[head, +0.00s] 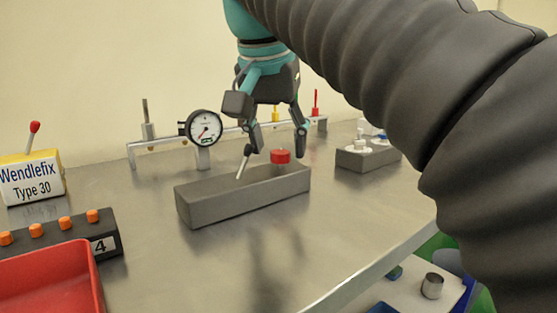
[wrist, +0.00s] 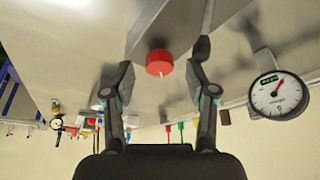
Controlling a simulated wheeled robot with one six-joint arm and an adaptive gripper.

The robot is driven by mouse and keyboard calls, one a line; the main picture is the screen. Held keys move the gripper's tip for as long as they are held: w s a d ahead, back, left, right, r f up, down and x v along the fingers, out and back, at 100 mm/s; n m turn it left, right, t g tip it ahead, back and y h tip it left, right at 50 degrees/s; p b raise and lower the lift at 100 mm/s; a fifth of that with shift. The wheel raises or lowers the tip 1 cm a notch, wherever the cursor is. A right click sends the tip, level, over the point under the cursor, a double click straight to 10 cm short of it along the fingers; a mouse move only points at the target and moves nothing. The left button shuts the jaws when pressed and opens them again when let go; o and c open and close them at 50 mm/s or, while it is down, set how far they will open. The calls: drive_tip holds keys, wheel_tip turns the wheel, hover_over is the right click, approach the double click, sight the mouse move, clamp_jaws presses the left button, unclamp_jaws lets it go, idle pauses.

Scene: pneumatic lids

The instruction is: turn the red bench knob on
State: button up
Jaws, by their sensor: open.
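The red bench knob (head: 280,157) sits on top of a grey block (head: 240,197) on the metal bench, near the block's right end. A thin metal lever (head: 243,163) with a dark tip stands tilted on the same block, left of the knob. My gripper (head: 278,142) is open above the block, its fingers pointing down on either side of the knob. In the wrist view the red knob (wrist: 159,63) shows between and beyond the two fingertips (wrist: 157,75), with a small white mark on its side. I cannot tell whether a finger touches it.
A pressure gauge (head: 205,127) on a rail with coloured valves stands behind the block. Another grey block (head: 368,156) with white parts is to the right. A yellow-white Wendlefix box (head: 32,180), a strip of orange buttons (head: 65,230) and a red tray (head: 45,285) are at left.

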drive_tip(key=shift+w+d+f, duration=0.1)
drive_tip(key=shift+w+f, duration=0.1)
drive_tip(key=shift+f, duration=0.25)
clamp_jaws()
